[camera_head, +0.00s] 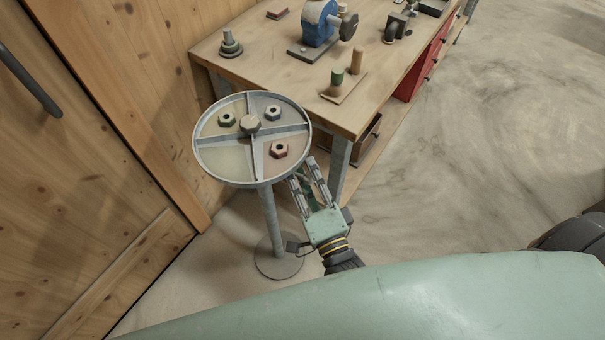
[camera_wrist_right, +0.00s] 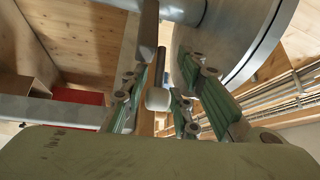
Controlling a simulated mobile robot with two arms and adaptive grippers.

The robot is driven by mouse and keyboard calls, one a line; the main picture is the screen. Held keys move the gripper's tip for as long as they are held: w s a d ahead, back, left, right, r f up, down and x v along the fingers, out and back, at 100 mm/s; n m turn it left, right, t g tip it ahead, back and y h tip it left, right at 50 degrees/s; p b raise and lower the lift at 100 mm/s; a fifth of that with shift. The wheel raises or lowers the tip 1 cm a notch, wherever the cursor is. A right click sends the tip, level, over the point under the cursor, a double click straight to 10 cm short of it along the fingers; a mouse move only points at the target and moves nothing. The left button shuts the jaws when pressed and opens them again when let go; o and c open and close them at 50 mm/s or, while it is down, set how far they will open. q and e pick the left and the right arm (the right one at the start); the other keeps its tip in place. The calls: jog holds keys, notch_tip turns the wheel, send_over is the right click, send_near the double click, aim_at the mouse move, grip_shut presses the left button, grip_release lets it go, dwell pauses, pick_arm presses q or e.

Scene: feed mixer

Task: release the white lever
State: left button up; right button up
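The white lever (camera_wrist_right: 158,98) shows in the right wrist view as a pale rounded knob on a dark rod, below the round tray (camera_wrist_right: 262,40). My right gripper (camera_wrist_right: 158,88) has its green-padded fingers spread, one on each side of the knob. Small gaps seem to separate knob and pads. In the head view my right gripper (camera_head: 306,178) is at the right underside of the tray (camera_head: 203,165), its two fingers apart and pointing up. The lever is hidden there by the tray and fingers. My left gripper is not in view.
The divided tray holds several nuts and stands on a grey post (camera_head: 270,215) with a round foot. A wooden workbench (camera_head: 285,75) with a blue vise (camera_head: 319,22) is close behind my right gripper. A wooden door (camera_head: 75,150) is at left. Open floor (camera_head: 480,160) lies right.

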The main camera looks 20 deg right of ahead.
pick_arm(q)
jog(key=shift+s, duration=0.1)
pick_arm(e)
jog(key=shift+s+f, duration=0.1)
jog(key=shift+s, duration=0.05)
jog(key=s+d+f, duration=0.1)
jog(key=s, duration=1)
jog(key=shift+s+f, duration=0.25)
jog(key=shift+s, duration=0.05)
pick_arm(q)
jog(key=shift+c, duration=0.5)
